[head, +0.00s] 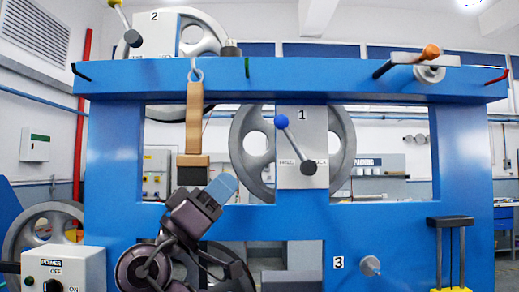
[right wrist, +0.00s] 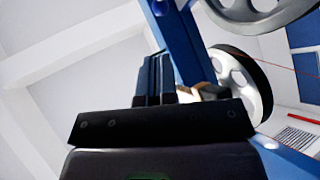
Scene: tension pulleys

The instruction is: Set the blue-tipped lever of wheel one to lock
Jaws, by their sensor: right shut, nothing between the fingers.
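The blue-tipped lever (head: 294,141) sits on the pale plate (head: 314,124) marked 1, in front of the grey spoked wheel one (head: 343,140). Its blue knob is up and to the left of its dark pivot at the plate's lower right. The lever cannot be made out there. My left gripper is not in view.
A blue frame (head: 350,87) surrounds the wheels. A wooden-handled piece (head: 194,118) hangs from a hook just above my right gripper. A yellow-tipped lever (head: 123,20) is by plate 2, an orange-tipped one (head: 405,62) at upper right. A power box (head: 64,271) stands at lower left.

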